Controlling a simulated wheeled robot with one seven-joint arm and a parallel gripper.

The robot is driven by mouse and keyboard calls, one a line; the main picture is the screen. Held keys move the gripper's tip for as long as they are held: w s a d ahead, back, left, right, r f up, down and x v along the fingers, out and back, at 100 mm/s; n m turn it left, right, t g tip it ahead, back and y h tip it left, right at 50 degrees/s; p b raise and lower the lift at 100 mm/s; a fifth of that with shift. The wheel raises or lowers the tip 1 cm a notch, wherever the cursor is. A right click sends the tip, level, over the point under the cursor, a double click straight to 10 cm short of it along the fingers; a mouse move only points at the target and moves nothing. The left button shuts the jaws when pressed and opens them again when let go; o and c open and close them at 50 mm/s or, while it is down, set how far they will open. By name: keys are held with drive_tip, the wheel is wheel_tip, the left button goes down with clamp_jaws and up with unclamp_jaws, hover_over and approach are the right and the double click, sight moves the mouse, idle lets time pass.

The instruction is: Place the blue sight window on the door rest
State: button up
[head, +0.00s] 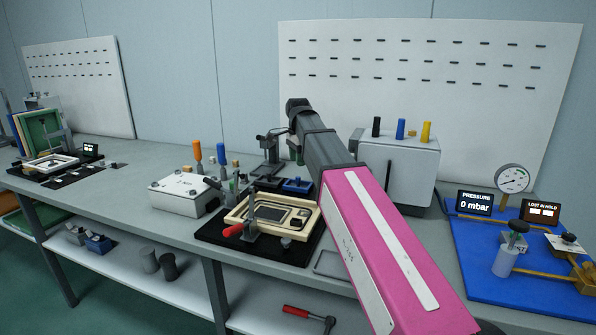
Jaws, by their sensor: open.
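My arm reaches in from the lower right, a pink link and then dark links, over the middle of the bench. My gripper's fingers cannot be made out; the arm seems to hide them. A cream-framed panel fixture (238,217) lies on a black base, with a dark rectangular window in it and a red-handled clamp (232,230) at its front left. A small blue item (298,188) sits just behind the fixture, partly beside my arm; I cannot tell whether it is the sight window or a tray. No door rest can be identified for certain.
A white box (184,196) and orange- and blue-handled tools stand left of the fixture. A grey case (398,165) with coloured knobs stands behind my arm. A blue board (520,262) with a gauge fills the right. Bench space (130,185) at left is clear.

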wheel_tip(320, 180, up, 4)
drive_tip(key=shift+r, duration=0.15)
